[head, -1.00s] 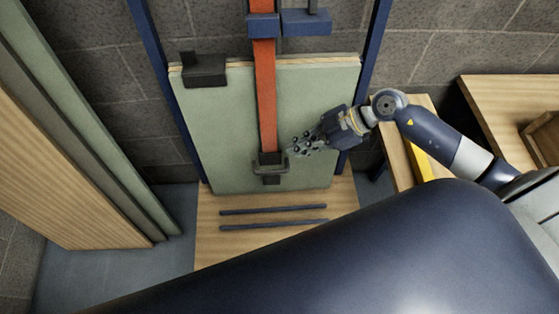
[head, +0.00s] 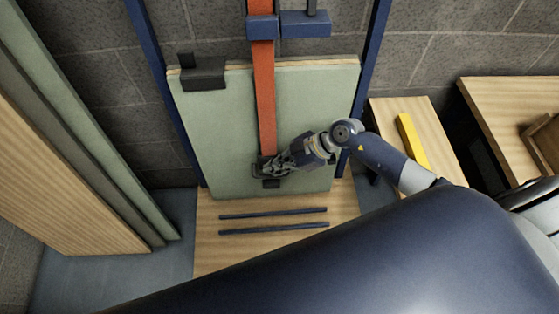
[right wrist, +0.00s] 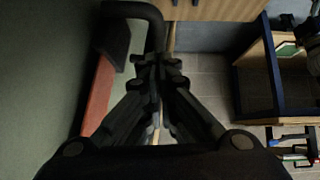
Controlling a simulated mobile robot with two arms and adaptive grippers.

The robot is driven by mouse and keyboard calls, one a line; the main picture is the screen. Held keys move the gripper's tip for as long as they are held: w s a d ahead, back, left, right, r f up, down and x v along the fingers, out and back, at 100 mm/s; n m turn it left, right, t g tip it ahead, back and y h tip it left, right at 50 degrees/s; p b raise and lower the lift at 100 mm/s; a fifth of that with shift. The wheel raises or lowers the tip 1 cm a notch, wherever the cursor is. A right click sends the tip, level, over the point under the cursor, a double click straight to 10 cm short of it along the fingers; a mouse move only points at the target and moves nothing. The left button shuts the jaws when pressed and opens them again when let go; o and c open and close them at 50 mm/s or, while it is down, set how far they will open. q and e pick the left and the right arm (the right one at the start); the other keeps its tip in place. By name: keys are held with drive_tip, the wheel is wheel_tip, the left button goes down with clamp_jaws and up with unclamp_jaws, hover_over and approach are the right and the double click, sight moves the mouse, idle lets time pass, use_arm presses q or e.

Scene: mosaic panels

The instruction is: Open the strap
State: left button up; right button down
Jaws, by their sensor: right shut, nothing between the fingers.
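The orange strap (head: 265,100) runs down the front of the pale green panel (head: 221,130) and ends at a dark buckle (head: 257,170) low on the panel. My right gripper (head: 267,169) is at the buckle, its fingers shut and partly hiding it in the head view. In the right wrist view the shut fingers (right wrist: 158,62) are beside the dark bent bar of the buckle (right wrist: 150,14), with nothing between them. The strap (right wrist: 98,95) shows left of the fingers there. I cannot tell whether the fingers touch the bar. My left gripper is not in view.
Blue posts flank the panel, and a dark clamp (head: 204,73) sits on its top left corner. Two dark strips (head: 273,213) lie on the wooden base. A yellow bar (head: 412,141) lies on a wooden bench at right. More panels (head: 60,150) lean at left.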

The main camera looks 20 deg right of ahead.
drive_tip(key=shift+f, duration=0.35)
wheel_tip(320, 180, down, 9)
drive_tip(key=s+b, duration=0.1)
drive_tip(key=b, duration=0.1)
drive_tip(key=shift+s+a+f, duration=0.15)
idle(0.3)
